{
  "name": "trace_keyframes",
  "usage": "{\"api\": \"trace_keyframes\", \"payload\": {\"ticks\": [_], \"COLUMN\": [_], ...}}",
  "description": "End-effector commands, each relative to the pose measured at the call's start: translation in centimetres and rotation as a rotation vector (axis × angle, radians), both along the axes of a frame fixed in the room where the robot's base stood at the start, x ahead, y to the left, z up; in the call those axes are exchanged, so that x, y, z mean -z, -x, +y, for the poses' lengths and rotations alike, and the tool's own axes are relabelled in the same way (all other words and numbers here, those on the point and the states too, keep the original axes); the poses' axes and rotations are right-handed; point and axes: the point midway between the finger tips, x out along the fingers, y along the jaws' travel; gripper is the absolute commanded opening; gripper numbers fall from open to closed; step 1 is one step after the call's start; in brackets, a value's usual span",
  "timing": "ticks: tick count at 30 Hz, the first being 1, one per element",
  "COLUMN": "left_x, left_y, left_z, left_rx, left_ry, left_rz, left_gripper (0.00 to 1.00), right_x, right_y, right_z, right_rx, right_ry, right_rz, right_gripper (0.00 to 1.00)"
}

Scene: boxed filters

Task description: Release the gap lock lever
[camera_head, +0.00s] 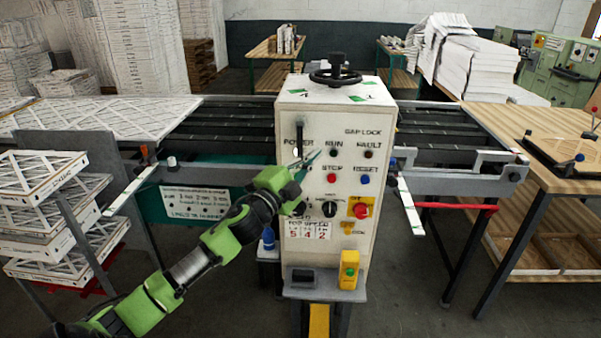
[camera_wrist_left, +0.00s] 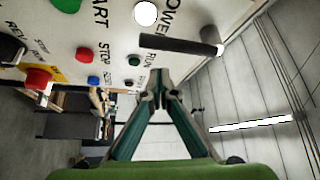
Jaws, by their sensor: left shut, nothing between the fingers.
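The white control cabinet (camera_head: 345,110) stands in the middle of the head view, with a GAP LOCK label at its upper right. A black lever (camera_head: 299,138) stands upright on the upper left of its front face, by the POWER label. In the left wrist view the lever (camera_wrist_left: 180,40) is a black bar sticking out from the panel. My left gripper (camera_head: 312,160) is just below and right of the lever, in front of the panel. Its teal fingers (camera_wrist_left: 160,82) meet at the tips, shut and empty, apart from the lever. My right gripper is not in view.
Red and blue buttons (camera_head: 365,179) and a red knob (camera_head: 361,210) are close to the gripper on the panel. A black handwheel (camera_head: 335,75) tops the cabinet. Conveyor rails (camera_head: 440,182) run on both sides. Boxed filters (camera_head: 40,180) are stacked at left.

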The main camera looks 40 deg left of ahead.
Motion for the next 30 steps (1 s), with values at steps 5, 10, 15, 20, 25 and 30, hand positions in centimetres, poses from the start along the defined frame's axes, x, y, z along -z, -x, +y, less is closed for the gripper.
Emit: {"api": "trace_keyframes", "payload": {"ticks": [5, 10, 15, 20, 25, 30], "left_x": [0.4, 0.5, 0.4, 0.2, 0.1, 0.0], "left_y": [2.3, 4.9, 7.5, 9.1, 9.9, 10.0], "left_z": [0.0, 0.1, 0.1, 0.2, 0.2, 0.2], "left_rx": [0.002, 0.003, 0.004, 0.004, 0.004, 0.004], "left_ry": [-0.003, -0.003, -0.002, -0.001, -0.001, -0.001], "left_rz": [0.002, 0.002, 0.002, 0.0, -0.001, -0.001], "left_gripper": [0.0, 0.0, 0.0, 0.0, 0.0, 0.0], "right_x": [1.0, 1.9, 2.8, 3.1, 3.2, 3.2], "right_y": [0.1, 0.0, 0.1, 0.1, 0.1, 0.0], "right_z": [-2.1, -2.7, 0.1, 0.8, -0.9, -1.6], "right_rx": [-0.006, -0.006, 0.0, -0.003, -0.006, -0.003], "right_ry": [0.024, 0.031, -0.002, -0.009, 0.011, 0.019], "right_rz": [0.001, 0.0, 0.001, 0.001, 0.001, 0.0], "right_gripper": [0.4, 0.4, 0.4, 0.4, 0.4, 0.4]}}
